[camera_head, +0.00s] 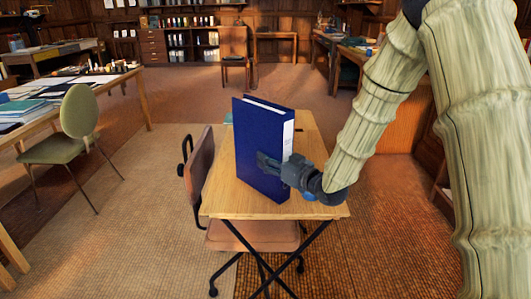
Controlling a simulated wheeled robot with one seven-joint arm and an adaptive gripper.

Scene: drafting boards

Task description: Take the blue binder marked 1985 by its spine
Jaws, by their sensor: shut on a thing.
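A blue binder (257,146) stands upright on a small wooden table (228,199) in the middle of the view. A white label (288,141) shows on its narrow side facing right; I cannot read any marking on it. My gripper (275,167) comes in from the right and is shut on the binder at its lower right, around the labelled edge. One finger lies against the broad blue cover; the finger on the far side is hidden by the binder. The binder's bottom appears to be at the tabletop; I cannot tell whether it touches.
A brown chair (199,163) stands close against the table's left side. A green chair (79,120) and a long desk with papers (35,105) are at the left. Another wooden chair (234,50) and shelves (190,38) are at the back. Open floor lies behind the table.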

